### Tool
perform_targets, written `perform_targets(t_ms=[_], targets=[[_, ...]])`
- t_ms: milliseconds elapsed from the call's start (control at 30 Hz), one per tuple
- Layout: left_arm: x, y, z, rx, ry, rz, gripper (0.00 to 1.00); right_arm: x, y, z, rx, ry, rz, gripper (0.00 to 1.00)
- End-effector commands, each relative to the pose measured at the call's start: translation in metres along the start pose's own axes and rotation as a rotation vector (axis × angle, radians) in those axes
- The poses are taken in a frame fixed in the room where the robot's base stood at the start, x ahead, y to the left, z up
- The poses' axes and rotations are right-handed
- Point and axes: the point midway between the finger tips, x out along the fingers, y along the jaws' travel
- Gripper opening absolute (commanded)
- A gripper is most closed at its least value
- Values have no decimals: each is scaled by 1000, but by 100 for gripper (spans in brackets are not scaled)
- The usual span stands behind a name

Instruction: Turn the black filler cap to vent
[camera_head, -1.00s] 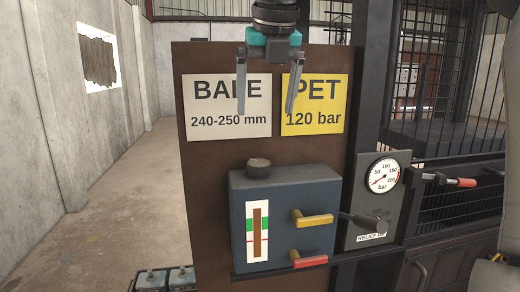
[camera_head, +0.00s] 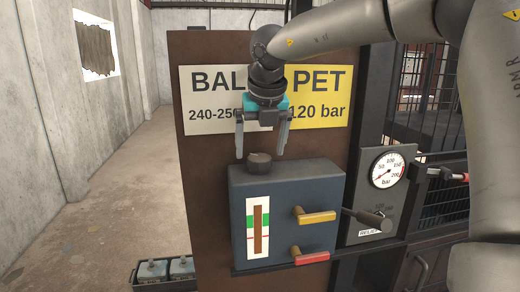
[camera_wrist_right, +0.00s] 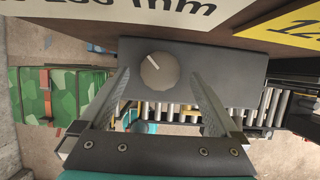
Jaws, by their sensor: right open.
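The black filler cap (camera_head: 259,163) sits on top of the blue-grey tank (camera_head: 285,188), near its left end. In the right wrist view the cap (camera_wrist_right: 160,71) is a round knob with a light pointer line toward the upper left. My right gripper (camera_head: 261,156) is open, pointing down, its fingers spread to either side just above the cap. In the right wrist view the cap lies ahead of the gap between the fingertips, apart from both. My left gripper is in neither view.
A yellow-handled lever (camera_head: 314,216) and a red-handled lever (camera_head: 310,257) stick out from the tank's front. A pressure gauge (camera_head: 387,169) is to the right. The sign board (camera_head: 210,155) stands close behind the tank.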

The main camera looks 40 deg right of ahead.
Motion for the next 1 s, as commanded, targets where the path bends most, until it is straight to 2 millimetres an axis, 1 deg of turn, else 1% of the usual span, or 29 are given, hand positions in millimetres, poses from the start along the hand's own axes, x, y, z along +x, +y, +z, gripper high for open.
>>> perform_targets(t_ms=[100,200,500,1000], targets=[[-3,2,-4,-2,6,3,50,13,0,0,1,3,0,98],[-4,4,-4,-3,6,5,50,18,0,0,1,1,1,98],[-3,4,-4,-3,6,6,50,19,0,0,1,0,0,96],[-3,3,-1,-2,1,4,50,19,0,0,1,-1,1,40]])
